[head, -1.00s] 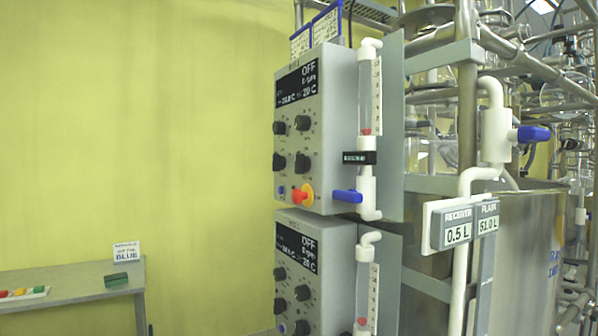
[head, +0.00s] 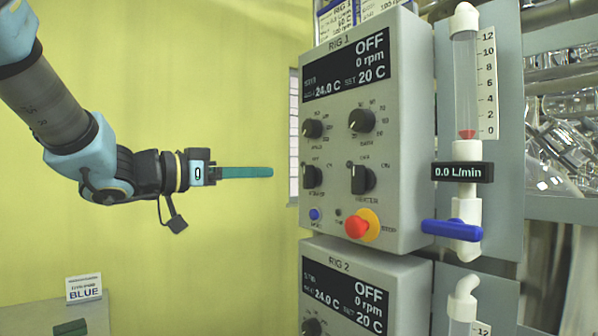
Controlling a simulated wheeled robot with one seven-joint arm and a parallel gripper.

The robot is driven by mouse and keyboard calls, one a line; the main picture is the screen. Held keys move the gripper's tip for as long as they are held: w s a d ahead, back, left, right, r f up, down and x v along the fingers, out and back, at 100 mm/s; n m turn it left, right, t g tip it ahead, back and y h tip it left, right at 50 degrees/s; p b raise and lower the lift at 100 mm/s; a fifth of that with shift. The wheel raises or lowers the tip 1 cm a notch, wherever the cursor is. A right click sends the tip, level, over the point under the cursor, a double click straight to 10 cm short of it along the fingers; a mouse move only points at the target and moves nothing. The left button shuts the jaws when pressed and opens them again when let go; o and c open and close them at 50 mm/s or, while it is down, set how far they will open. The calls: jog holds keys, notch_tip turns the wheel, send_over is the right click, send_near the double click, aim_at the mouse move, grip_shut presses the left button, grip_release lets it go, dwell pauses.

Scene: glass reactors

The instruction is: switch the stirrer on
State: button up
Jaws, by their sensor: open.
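The RIG 1 control box (head: 395,215) is a grey panel whose display (head: 346,70) reads OFF, 0 rpm, 24.0 C and SET 20 C. Below it are two upper dials, a lower left black switch knob (head: 312,177) and a lower right black knob (head: 362,179) that seems labelled heater. The label under the lower left knob is too blurred to read surely. My gripper (head: 268,172) is open and empty, left of the panel at about the height of the lower knobs. Its teal fingers show edge-on, point right, and appear apart from the panel.
A red stop button (head: 357,226) on yellow and a blue button (head: 315,214) sit below the knobs. A flow tube reading 0.0 L/min (head: 461,172) with a blue valve handle (head: 452,230) stands right. The RIG 2 box (head: 322,262) is below. Yellow wall space is clear left.

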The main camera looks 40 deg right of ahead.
aim_at(304, 171)
jog(key=d+p, duration=0.1)
jog(key=d, duration=0.2)
jog(key=d+p, duration=0.1)
jog(key=d, duration=0.3)
jog(key=s+d+p, duration=0.1)
jog(key=d, duration=0.2)
jog(key=shift+d, duration=0.35)
grip_shut()
